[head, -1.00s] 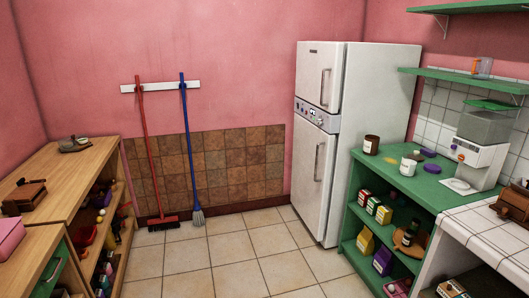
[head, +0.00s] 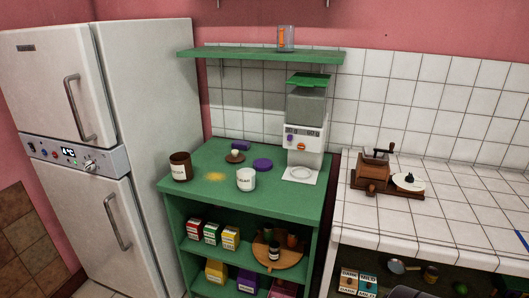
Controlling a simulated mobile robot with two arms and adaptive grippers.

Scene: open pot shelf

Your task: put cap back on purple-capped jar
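A white jar (head: 246,181) with dark lettering stands upright near the front of the green counter (head: 220,205). No lid shows on it. A flat round purple cap (head: 262,165) lies on the counter behind the jar and slightly to its right, apart from it. Neither of my grippers is in view.
A brown labelled jar (head: 181,167), a yellow spill (head: 214,177), a small brown object (head: 235,157) and a purple object (head: 240,146) share the counter. A white dispenser (head: 303,140) stands at right. The fridge (head: 140,120) borders the left.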

